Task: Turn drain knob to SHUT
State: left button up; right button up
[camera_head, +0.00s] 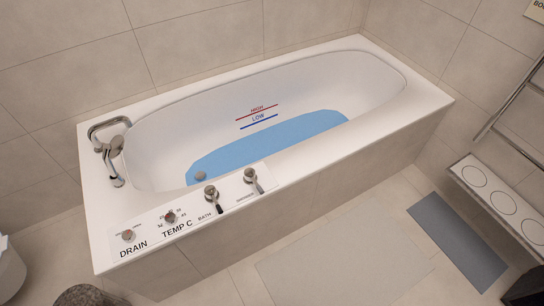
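The drain knob (128,236) is a small metal knob with a reddish centre, at the left end of the white control panel (150,229) on the bathtub's near-left rim. The word DRAIN is printed below it. Small lettering sits above it, too small to read, and I cannot tell which way the knob points. The bathtub (300,75) holds blue water (265,148), its edge lying below the blue LOW line and the red HIGH line on the far wall. Neither of my grippers shows in this view.
Right of the drain knob are the TEMP C knob (170,216) and two lever handles, the BATH lever (213,197) and another lever (252,180). A chrome tap (112,150) stands on the left rim. A grey mat (457,241) and a white bench (495,205) are at right.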

aim_at(128, 236)
jog(key=u, duration=0.9)
